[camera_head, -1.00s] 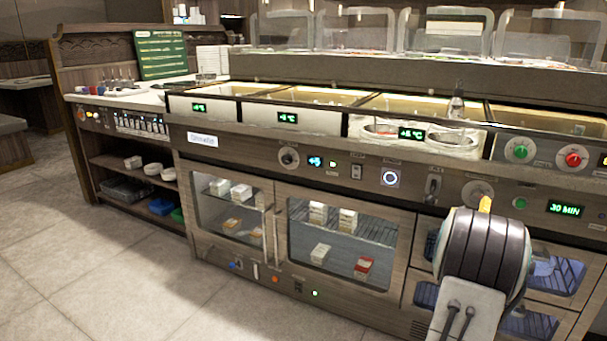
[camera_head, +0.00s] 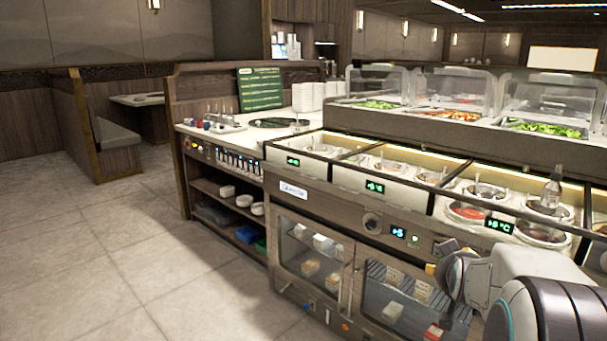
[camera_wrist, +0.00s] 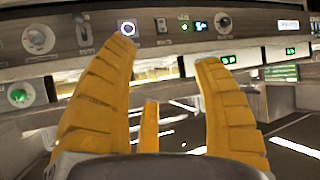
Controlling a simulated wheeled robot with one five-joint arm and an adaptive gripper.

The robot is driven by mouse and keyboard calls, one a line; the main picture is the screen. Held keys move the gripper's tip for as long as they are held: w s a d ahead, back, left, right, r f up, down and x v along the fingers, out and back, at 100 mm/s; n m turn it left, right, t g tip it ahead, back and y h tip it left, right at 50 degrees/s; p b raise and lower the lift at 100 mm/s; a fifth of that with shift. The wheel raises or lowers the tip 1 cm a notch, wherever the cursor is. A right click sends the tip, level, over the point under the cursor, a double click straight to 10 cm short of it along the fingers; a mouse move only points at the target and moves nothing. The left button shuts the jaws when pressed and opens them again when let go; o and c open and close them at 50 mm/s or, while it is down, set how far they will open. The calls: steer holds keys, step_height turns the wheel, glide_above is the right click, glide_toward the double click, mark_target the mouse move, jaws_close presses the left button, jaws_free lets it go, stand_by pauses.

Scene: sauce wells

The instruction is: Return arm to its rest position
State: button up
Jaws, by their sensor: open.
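My arm (camera_head: 495,275) reaches in from the lower right of the head view, folded in front of the sauce counter's front. Only a small yellow part of my gripper (camera_head: 433,268) shows there; the rest is hidden by the arm. In the wrist view my gripper (camera_wrist: 165,52) has its yellow fingers spread wide apart, with nothing between them. The counter's control panel (camera_wrist: 160,30) with knobs and green displays lies beyond the fingertips.
Glass-fronted cabinets (camera_head: 310,262) are below. A salad bar (camera_head: 460,135) stands behind. Green menu board (camera_head: 259,89) at the left end. The tiled floor (camera_head: 110,250) at left is clear.

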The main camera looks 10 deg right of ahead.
steer(key=s+a+r+n+g+y+p, duration=0.1)
steer(key=s+a+r+n+y+p, duration=0.15)
steer(key=a+r+p, duration=0.5)
steer(key=s+a+r+n+g+y+p, duration=0.1)
steer(key=s+a+r+y+p, duration=0.2)
steer(key=a, duration=0.7)
steer(key=s+a+r+n+g+p, duration=0.1)
steer(key=s+a+r+p, duration=0.1)
steer(key=s, duration=0.3)
steer(key=s+a+r+g+p, duration=0.1)
steer(key=s+a+r+p, duration=0.1)
steer(key=s+a+p, duration=0.2)
steer(key=s+a+r+n+g+y+p, duration=0.1)
steer(key=s+a+r+g+p, duration=0.1)
steer(key=s+p, duration=0.3)
steer(key=shift+s+a+r+n, duration=0.35)
steer(key=shift+s+a+r, duration=0.15)
steer(key=shift+s+a, duration=0.55)
steer(key=shift+d, duration=0.25)
